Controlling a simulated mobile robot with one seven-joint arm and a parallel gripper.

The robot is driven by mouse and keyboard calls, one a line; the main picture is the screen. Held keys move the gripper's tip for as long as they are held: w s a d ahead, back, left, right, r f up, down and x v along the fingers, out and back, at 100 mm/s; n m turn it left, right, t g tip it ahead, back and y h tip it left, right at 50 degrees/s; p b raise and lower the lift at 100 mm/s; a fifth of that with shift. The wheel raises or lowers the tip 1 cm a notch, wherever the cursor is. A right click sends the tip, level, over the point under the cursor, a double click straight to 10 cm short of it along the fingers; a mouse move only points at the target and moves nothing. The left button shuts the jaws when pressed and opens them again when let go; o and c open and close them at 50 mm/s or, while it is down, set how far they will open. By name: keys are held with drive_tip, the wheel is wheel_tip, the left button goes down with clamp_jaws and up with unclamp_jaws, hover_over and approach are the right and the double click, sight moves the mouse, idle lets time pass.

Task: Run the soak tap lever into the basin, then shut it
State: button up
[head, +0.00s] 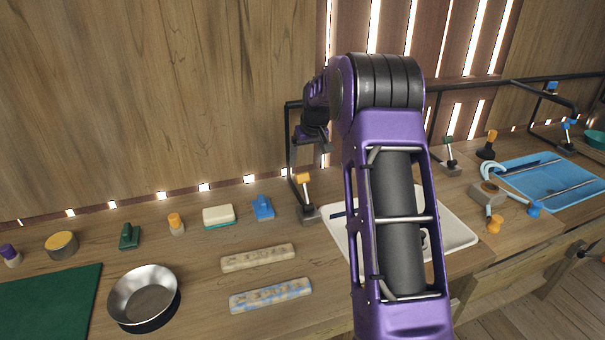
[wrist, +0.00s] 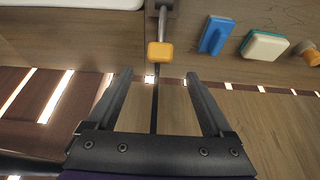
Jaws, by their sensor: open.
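A tap lever with an orange knob (head: 303,178) stands on a metal base at the left corner of the white basin (head: 465,240). In the wrist view the orange knob (wrist: 160,53) lies just beyond my fingertips, in line with the gap and apart from both fingers. My gripper (wrist: 158,76) is open and empty. In the head view it is small and partly hidden by my arm. My arm also hides much of the white basin. I cannot read which lever is marked soak.
A blue basin (head: 560,180) with a blue-knobbed lever (head: 567,127) is at the right. A black pipe frame (head: 290,130) rises behind the orange lever. A blue clip-shaped block (head: 263,208), a sponge (head: 218,216) and a metal bowl (head: 144,296) sit left. Two marked bars (head: 257,257) lie in front.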

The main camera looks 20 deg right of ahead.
sight(305, 191)
drive_tip(key=x, duration=0.7)
drive_tip(key=shift+w+f, duration=0.25)
drive_tip(key=shift+f, duration=0.1)
drive_tip(key=shift+c, duration=0.3)
clamp_jaws()
drive_tip(key=shift+s+b, duration=0.1)
drive_tip(key=shift+b, duration=0.2)
